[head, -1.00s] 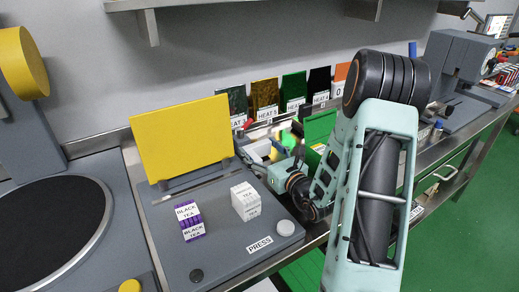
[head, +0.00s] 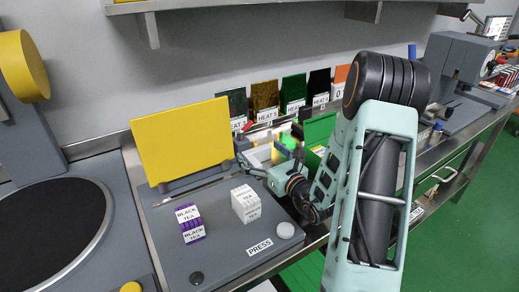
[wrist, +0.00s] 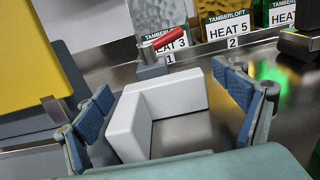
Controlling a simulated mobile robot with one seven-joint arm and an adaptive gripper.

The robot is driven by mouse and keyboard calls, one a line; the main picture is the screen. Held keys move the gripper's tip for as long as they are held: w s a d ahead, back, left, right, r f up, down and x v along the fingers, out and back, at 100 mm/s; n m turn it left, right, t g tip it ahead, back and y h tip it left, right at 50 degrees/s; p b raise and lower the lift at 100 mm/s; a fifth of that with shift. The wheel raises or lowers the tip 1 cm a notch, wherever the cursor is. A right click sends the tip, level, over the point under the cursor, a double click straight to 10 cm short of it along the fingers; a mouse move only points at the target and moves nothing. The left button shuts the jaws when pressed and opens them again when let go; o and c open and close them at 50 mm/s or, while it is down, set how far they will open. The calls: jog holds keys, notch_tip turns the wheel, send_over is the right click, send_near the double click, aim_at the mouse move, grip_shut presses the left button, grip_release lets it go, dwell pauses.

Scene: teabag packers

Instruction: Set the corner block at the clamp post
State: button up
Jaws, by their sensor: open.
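A white L-shaped corner block (wrist: 150,118) lies on the steel bench in the wrist view, its two arms meeting at the left. My gripper (wrist: 163,88) is open, with one blue-padded finger left of the block and the other right of it. I cannot tell whether either pad touches it. The clamp post (wrist: 152,67), with a red handle (wrist: 168,40), stands just beyond the block's far arm. In the head view the red handle (head: 247,127) shows behind my gripper (head: 246,165), and the block (head: 262,154) is partly hidden.
A yellow panel (head: 182,138) stands on the grey press (head: 215,238), left of my gripper. A purple tea box (head: 190,222) and a white tea box (head: 245,204) sit on the press. Labelled heat sample plates (head: 264,100) line the wall. A green panel (head: 319,130) stands to the right.

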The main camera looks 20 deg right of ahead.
jog(key=s, duration=0.4)
jog(key=s+d, duration=0.1)
jog(key=s, duration=0.2)
jog(key=s+d, duration=0.1)
jog(key=s, duration=0.3)
jog(key=shift+s+d+r, duration=0.2)
jog(key=shift+s+r, duration=0.15)
